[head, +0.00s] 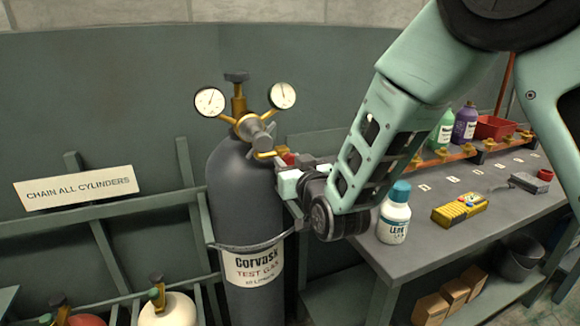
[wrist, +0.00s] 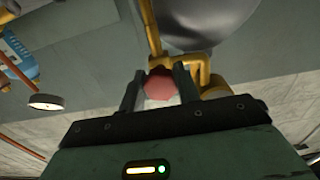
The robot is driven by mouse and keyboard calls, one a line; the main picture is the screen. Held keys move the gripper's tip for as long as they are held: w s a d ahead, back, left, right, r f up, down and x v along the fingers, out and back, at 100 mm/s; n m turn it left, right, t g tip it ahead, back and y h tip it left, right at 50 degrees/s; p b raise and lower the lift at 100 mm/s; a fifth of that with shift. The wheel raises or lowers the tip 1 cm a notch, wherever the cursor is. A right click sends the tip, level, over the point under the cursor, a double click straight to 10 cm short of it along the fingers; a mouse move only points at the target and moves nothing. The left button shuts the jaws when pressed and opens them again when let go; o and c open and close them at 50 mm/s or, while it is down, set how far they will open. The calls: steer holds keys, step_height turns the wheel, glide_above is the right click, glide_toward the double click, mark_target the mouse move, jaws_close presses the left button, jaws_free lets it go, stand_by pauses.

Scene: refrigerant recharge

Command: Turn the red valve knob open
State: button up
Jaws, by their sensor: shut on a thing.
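The red valve knob (wrist: 160,84) sits between the two fingers of my gripper (wrist: 159,88) in the wrist view, and the fingers are shut on it. Brass pipework runs just behind and beside the knob. In the head view, a small red part of the knob (head: 289,158) shows just above my gripper (head: 290,172), at the right side of the tall grey gas cylinder (head: 238,190). How far the knob is turned cannot be told.
Two round gauges (head: 209,101) and (head: 282,95) top the cylinder's brass regulator. A strap holds the cylinder to a rack. A bench (head: 440,240) at right carries a white bottle (head: 394,212) close to my arm, and a yellow meter (head: 459,208).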

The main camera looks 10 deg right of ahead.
steer(key=n+b, duration=0.1)
steer(key=n, duration=0.2)
steer(key=shift+n, duration=0.3)
steer(key=n+b, duration=0.1)
steer(key=n, duration=0.2)
steer(key=shift+n, duration=0.3)
steer(key=n, duration=0.3)
steer(key=shift+r+n, duration=0.1)
steer(key=shift+n, duration=0.3)
steer(key=n, duration=0.3)
steer(key=shift+n+p, duration=0.3)
steer(key=shift+p, duration=0.1)
steer(key=n+p, duration=0.2)
steer(key=n, duration=0.4)
steer(key=shift+r, duration=0.15)
steer(key=n+p, duration=0.3)
steer(key=n, duration=0.2)
steer(key=shift+n, duration=0.4)
steer(key=o, duration=1)
